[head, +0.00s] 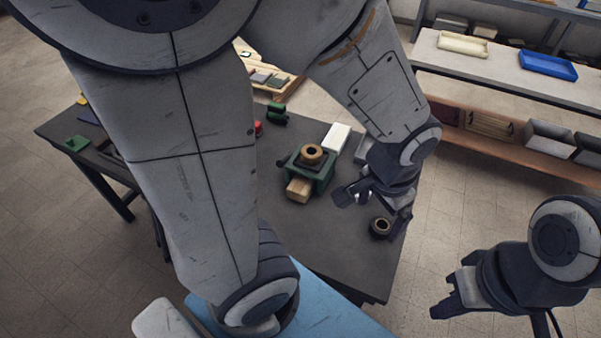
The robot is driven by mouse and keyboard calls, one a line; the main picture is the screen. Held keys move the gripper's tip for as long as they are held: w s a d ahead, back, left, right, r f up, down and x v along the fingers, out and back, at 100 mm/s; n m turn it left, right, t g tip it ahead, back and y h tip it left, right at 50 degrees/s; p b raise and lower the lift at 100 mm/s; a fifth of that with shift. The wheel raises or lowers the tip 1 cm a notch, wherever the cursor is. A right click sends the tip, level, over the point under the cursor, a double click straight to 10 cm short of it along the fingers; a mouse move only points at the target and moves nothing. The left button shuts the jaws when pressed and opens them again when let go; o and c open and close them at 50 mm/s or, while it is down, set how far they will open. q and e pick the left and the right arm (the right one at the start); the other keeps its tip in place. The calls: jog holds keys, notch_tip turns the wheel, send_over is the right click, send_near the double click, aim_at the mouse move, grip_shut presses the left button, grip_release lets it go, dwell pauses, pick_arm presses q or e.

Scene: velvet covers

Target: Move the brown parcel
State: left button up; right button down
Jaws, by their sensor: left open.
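A tan-brown block (299,189), which looks like the brown parcel, lies on the dark table (305,230). It sticks out from the near side of a green object (322,172), which hides its far end. My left gripper (372,197) is open over the right part of the table, to the right of the block and apart from it. My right gripper (452,293) is off the table's right side, over the floor, and I cannot tell its jaw opening.
A brown ring (311,153) sits on top of the green object. A dark roll (381,227) lies near the table's right edge. A white box (336,136) stands behind. Shelves with a blue tray (548,65) are at the right. My arm hides the table's middle left.

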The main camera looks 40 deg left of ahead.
pick_arm(q)
jog(key=w+a+f+n+t+y+b, duration=0.1)
jog(key=w+a+f, duration=0.2)
jog(key=a, duration=0.2)
jog(key=w+a+f+n, duration=0.2)
jog(key=w+a+f, duration=0.1)
jog(key=w+a, duration=0.15)
jog(key=n+t+b, duration=0.2)
jog(key=n, duration=0.2)
send_near(298, 189)
jog(key=shift+w+f, duration=0.15)
jog(key=shift+w, duration=0.2)
jog(key=shift+f+g, duration=0.15)
jog(key=shift+g, duration=0.15)
jog(key=b+x, duration=0.2)
jog(key=x, duration=0.8)
jog(key=shift+w+a, duration=0.1)
jog(key=shift+w, duration=0.05)
